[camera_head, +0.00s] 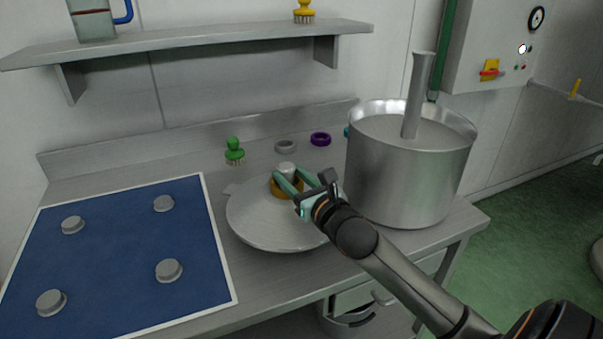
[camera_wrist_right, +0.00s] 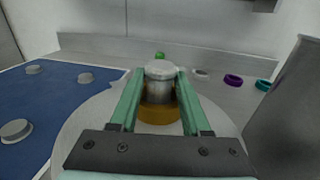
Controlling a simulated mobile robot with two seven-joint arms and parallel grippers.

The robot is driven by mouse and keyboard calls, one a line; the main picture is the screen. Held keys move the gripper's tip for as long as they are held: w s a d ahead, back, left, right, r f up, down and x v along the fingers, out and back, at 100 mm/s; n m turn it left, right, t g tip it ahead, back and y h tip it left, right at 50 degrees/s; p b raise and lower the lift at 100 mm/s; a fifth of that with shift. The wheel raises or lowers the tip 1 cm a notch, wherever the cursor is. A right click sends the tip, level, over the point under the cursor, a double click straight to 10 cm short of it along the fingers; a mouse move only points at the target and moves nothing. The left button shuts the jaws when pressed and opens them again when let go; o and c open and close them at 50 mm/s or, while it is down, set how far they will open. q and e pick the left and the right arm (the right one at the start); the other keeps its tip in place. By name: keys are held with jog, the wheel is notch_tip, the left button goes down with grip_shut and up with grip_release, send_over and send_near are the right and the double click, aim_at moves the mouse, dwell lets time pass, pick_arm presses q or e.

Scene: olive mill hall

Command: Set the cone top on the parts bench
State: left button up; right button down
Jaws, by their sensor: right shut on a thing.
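The cone top (camera_head: 262,222) is a wide, shallow grey metal cone with a cylindrical knob and an ochre collar at its centre. It is over the middle of the grey metal parts bench (camera_head: 216,176), low to the surface; I cannot tell whether its rim touches. My right gripper (camera_head: 287,173) is shut on the knob, with its green fingers on either side. In the right wrist view the knob (camera_wrist_right: 159,85) stands between the fingers, and the cone's disc (camera_wrist_right: 82,135) spreads out below. My left gripper is not in view.
A large steel pot (camera_head: 410,175) with a paddle stands close on the right. A blue mat (camera_head: 115,245) with several grey pegs lies on the left. A green brush (camera_head: 234,150), a grey ring (camera_head: 286,146) and a purple ring (camera_head: 320,139) are behind. A shelf (camera_head: 200,40) hangs above.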

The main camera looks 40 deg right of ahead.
jog(key=shift+f, duration=0.6)
jog(key=shift+f+b, duration=0.5)
jog(key=shift+f, duration=1.4)
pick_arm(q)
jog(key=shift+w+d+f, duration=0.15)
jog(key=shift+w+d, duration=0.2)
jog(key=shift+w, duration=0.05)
pick_arm(e)
jog(key=c, duration=0.8)
grip_release()
jog(key=shift+f, duration=0.35)
jog(key=o, duration=0.4)
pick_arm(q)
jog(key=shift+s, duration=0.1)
pick_arm(e)
jog(key=shift+o, duration=0.2)
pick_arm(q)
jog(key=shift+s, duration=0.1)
pick_arm(e)
jog(key=shift+s, duration=0.15)
